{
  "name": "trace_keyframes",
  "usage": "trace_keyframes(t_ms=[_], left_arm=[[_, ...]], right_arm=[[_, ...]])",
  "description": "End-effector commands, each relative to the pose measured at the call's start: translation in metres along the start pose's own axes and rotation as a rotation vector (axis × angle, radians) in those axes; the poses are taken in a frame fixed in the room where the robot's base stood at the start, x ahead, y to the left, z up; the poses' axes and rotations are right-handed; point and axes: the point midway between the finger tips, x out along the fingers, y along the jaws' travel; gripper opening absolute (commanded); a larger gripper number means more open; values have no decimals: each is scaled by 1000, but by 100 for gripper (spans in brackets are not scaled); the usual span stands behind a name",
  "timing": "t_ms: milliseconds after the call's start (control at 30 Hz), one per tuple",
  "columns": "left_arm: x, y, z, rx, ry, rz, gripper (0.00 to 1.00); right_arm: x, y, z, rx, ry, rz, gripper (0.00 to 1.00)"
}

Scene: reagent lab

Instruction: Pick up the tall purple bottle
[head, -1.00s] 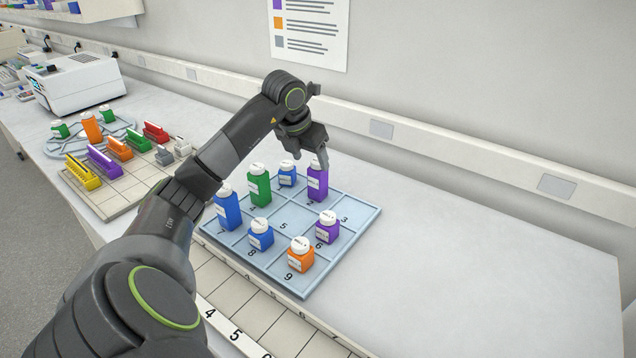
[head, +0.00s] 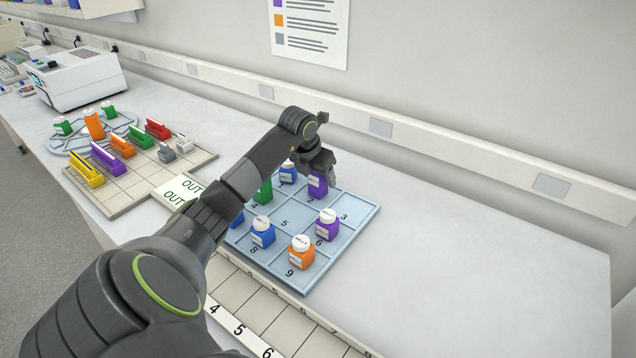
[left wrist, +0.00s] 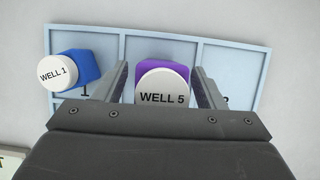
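The tall purple bottle (head: 317,187) stands upright in cell 2 of the light blue tray (head: 352,222). In the left wrist view its white cap, marked "WELL 5" (left wrist: 163,97), lies between my fingers. My left gripper (head: 320,168) is over the bottle and hides its cap in the head view. In the left wrist view my left gripper (left wrist: 165,85) is open, one finger on each side of the bottle, with a narrow gap at the left. Whether the right finger touches it I cannot tell. My right gripper is not in view.
A small blue bottle (head: 287,174) stands in the neighbouring cell. A green bottle (head: 264,191), a short purple bottle (head: 326,226), an orange bottle (head: 301,254) and blue bottles share the tray. The white bench is clear to the right.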

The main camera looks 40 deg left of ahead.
Motion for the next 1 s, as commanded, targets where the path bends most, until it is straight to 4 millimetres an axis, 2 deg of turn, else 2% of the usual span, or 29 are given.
trace_keyframes(t_ms=[33, 367, 667, 767, 1000], left_arm=[[0, 0, 0, 0, 0, 0, 58], [0, 0, 0, 0, 0, 0, 15], [-6, 0, 3, 1, -2, 0, 15], [-19, 1, 9, 3, -5, 2, 15], [-64, 0, 28, 2, -6, 1, 15]], right_arm=[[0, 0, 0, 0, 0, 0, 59], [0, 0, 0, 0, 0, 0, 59], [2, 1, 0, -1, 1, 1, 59], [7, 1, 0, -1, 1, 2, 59], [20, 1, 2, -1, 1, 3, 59]])
